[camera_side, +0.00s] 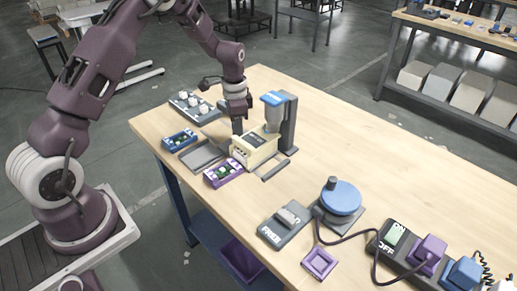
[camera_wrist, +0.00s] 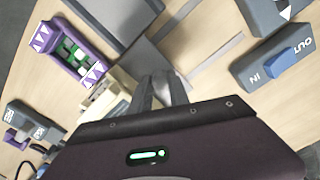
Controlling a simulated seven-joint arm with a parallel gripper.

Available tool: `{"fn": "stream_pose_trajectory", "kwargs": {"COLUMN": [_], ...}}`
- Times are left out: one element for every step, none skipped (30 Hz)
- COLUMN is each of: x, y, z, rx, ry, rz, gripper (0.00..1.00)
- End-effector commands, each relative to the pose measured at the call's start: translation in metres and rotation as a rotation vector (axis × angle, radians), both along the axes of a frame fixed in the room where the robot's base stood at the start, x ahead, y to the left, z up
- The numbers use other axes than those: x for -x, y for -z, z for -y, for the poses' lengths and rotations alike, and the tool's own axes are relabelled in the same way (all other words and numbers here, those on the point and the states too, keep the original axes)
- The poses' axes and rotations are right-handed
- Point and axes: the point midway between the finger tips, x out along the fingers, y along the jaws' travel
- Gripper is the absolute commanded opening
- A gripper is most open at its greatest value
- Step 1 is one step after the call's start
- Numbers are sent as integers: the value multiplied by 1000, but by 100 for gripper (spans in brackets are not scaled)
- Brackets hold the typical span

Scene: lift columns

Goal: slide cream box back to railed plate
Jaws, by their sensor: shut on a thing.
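The fingertips show in the wrist view (camera_wrist: 165,88); the exact contact is hidden.
A purple holder (camera_side: 223,173) and a blue holder (camera_side: 180,140) flank the plate. A grey panel with white knobs (camera_side: 196,106) stands behind. A FREE switch block (camera_side: 284,225) and a blue round knob (camera_side: 341,196) are nearer right.

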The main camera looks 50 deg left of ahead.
Motion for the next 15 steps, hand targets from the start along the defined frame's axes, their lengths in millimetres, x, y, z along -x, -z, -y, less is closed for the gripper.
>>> {"fn": "stream_pose_trajectory", "kwargs": {"x": [-1,-1,-1,-1,-1,-1,-1,-1,-1,-1,-2,-2,-2,-2,-2], "y": [-1,-1,-1,-1,-1,-2,-2,-2,-2,-2,-2,-2,-2,-2,-2], "z": [-3,-5,-8,-10,-12,-14,-16,-18,-20,-22,-24,-26,-28,-30,-32], "rx": [-1,-1,-1,-1,-1,-2,-2,-2,-2,-2,-2,-2,-2,-2,-2], "ry": [-1,-1,-1,-2,-2,-2,-2,-2,-1,-2,-2,-2,-2,-2,-2], "rz": [4,4,4,4,4,5,5,5,6,6,6,6,6,6,6], "gripper": [0,0,0,0,0,0,0,0,0,0,0,0,0,0,0]}}
